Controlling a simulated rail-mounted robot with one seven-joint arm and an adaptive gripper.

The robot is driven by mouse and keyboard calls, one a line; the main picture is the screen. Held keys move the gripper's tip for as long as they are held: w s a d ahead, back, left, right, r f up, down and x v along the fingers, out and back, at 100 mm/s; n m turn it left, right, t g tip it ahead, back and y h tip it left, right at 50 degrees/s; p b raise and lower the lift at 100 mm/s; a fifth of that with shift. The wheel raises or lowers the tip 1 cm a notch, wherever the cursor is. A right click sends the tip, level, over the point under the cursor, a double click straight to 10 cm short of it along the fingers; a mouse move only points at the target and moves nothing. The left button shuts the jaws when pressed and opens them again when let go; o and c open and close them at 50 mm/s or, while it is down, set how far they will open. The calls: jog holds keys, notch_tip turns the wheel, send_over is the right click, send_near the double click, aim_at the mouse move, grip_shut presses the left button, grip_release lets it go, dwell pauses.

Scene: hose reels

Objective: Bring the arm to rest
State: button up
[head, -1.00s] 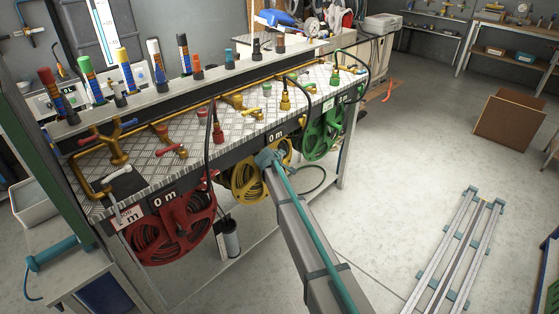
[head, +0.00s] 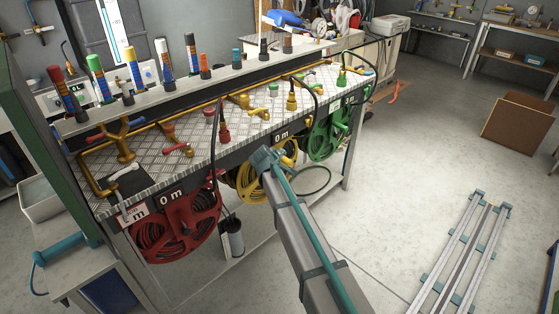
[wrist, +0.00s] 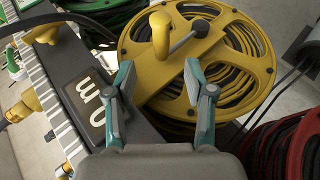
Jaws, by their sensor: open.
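My gripper (wrist: 157,100) is open and empty in the wrist view, its two teal-and-grey fingers spread apart. The yellow hose reel (wrist: 255,45) lies beyond the fingertips, with its yellow crank knob (wrist: 160,35) showing above the gap between them. No touch between fingers and reel can be made out. In the head view my arm reaches up from the lower right to the bench front, and its end partly hides the yellow reel (head: 250,184). The fingers are hidden there.
The red reel (head: 165,235) hangs left of the yellow one and the green reel (head: 325,135) hangs right. The bench top (head: 155,152) carries brass pipes, valves and hoses. A rail frame (head: 462,255) lies on the floor at right. Open floor (head: 400,185) lies right of the bench.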

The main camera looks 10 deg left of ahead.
dwell(0.3)
jog(key=s+d+f+m+g+p, duration=0.1)
jog(key=s+d+f+m+g, duration=0.15)
jog(key=s+d+f, duration=0.6)
jog(key=s+d+f+m+g, duration=0.2)
jog(key=s+d+f+g, duration=0.25)
jog(key=s+f, duration=0.55)
jog(key=s+d+f+m+g+p, duration=0.1)
jog(key=s+d+f+m+g, duration=0.15)
jog(key=s+d+f, duration=0.7)
jog(key=s+d+f+m+g, duration=0.2)
jog(key=s+d, duration=0.2)
jog(key=s, duration=0.9)
jog(key=s+d+f+m+g+p, duration=0.1)
jog(key=s+d+f+m+g, duration=0.1)
jog(key=s, duration=1.1)
jog(key=s+d+f+m+g+y+p, duration=0.1)
jog(key=s+d+g, duration=0.3)
jog(key=s, duration=0.9)
jog(key=shift+d+f+m, duration=0.5)
jog(key=shift+d+f, duration=0.1)
jog(key=shift+d, duration=0.25)
